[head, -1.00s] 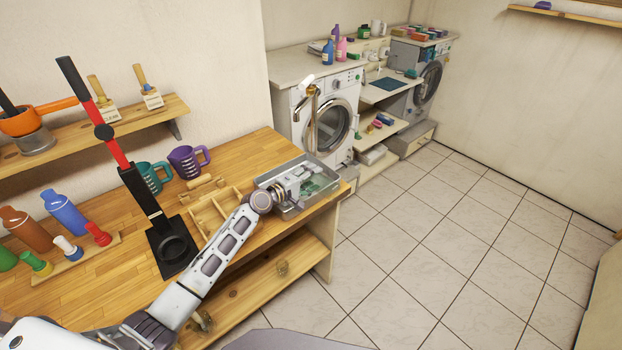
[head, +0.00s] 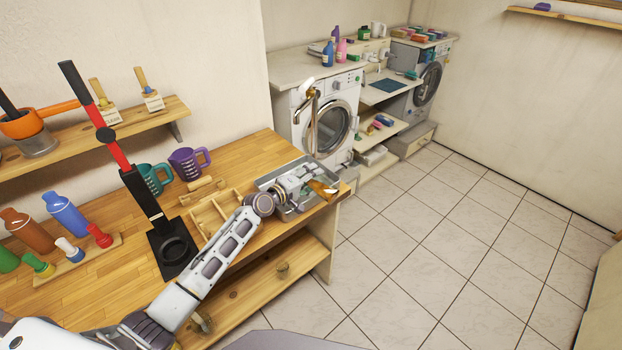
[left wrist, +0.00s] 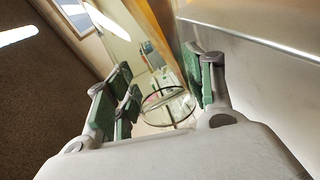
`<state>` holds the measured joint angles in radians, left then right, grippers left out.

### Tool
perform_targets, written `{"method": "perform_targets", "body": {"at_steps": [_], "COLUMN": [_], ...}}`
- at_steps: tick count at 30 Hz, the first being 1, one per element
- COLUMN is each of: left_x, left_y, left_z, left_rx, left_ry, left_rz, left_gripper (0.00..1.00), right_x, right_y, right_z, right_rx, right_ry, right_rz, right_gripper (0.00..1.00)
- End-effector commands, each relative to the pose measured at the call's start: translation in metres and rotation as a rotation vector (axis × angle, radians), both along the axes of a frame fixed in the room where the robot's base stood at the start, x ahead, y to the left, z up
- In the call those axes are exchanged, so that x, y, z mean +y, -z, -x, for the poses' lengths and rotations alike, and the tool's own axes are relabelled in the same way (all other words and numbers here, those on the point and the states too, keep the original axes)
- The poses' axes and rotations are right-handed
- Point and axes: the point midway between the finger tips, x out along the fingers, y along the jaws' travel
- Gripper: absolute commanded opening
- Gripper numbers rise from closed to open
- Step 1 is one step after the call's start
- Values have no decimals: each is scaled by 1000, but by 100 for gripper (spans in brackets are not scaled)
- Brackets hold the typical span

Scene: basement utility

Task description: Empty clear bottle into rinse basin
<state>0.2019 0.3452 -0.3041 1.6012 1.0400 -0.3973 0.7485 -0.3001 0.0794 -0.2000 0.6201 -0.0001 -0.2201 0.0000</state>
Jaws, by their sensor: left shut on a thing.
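The rinse basin, a grey metal tray (head: 302,208), stands at the right end of the wooden bench. My left gripper (head: 308,187) is over it, shut on the clear bottle (head: 322,188). The bottle shows amber in the head view, lies tipped over and points right near the basin's right rim. In the left wrist view the see-through bottle (left wrist: 152,62) sits between the green finger pads, with a round ring outline near the palm. Whether liquid is leaving it I cannot tell. My right gripper is not in view.
A brass tap (head: 313,95) rises behind the basin. A wooden divided rack (head: 212,215), a black-and-red lever press (head: 150,205), and teal (head: 156,178) and purple (head: 187,162) jugs stand to the left. Tiled floor right of the bench is clear.

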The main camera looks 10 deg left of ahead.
Motion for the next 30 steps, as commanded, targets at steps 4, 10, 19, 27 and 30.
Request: {"method": "perform_targets", "body": {"at_steps": [4,10,19,27,30], "left_x": [0,1,3,3,3], "left_y": [-2,-10,-21,-21,-21], "left_z": [0,-1,-2,-2,-2], "left_rx": [-6,-40,-107,-114,-114], "left_ry": [0,-1,0,-1,-1], "left_rz": [-6,-60,-163,-174,-174], "left_gripper": [20,20,20,20,20], "right_x": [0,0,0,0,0], "right_y": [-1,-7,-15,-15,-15], "right_z": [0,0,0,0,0], "right_rx": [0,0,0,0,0], "right_ry": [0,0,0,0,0], "right_rz": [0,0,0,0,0], "right_gripper": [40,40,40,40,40]}}
